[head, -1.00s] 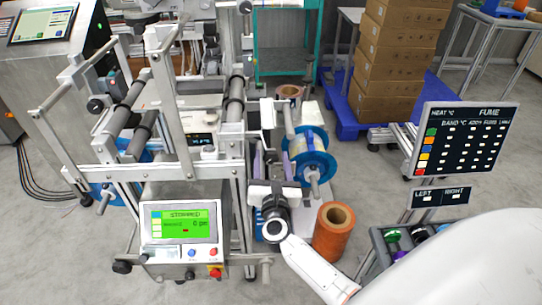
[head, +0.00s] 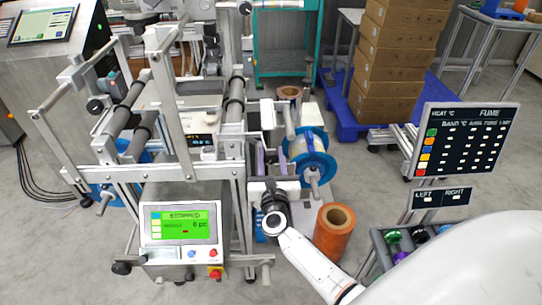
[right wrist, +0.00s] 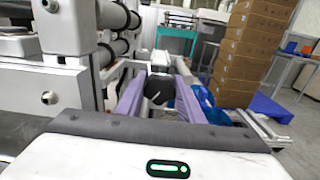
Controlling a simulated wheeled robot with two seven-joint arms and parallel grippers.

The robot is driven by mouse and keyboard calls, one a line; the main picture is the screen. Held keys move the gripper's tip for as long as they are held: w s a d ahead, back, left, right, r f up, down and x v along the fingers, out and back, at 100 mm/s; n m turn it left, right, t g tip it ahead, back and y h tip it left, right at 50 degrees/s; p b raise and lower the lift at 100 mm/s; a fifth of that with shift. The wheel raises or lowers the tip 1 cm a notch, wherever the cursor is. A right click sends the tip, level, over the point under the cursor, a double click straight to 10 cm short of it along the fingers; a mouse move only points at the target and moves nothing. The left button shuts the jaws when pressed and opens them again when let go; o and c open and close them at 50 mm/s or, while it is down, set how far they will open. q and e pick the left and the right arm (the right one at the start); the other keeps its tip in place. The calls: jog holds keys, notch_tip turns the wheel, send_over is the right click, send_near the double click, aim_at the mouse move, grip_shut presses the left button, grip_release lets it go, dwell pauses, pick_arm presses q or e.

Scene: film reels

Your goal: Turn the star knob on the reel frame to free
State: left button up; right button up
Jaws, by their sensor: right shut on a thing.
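The star knob (right wrist: 158,88) is a dark, lobed knob between my gripper's fingers in the right wrist view. My right gripper (right wrist: 160,80) has two purple fingers, one on each side of the knob, and is shut on it. The knob's setting cannot be read. My left gripper is in neither view.
A blue-flanged reel (head: 323,163) sits close to the right of my gripper. An orange roll (head: 334,232) stands on the floor beside my forearm. A green-lit control screen (head: 181,224) is at the frame's front.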

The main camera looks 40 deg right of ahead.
aim_at(271, 151)
jog(key=n, duration=0.2)
jog(key=shift+n, duration=0.4)
jog(key=o, duration=1.1)
jog(key=shift+c, duration=0.2)
jog(key=shift+r, duration=0.1)
notch_tip(271, 151, up, 9)
jog(key=p, duration=0.8)
jog(key=shift+r+p, duration=0.4)
jog(key=shift+r, duration=0.05)
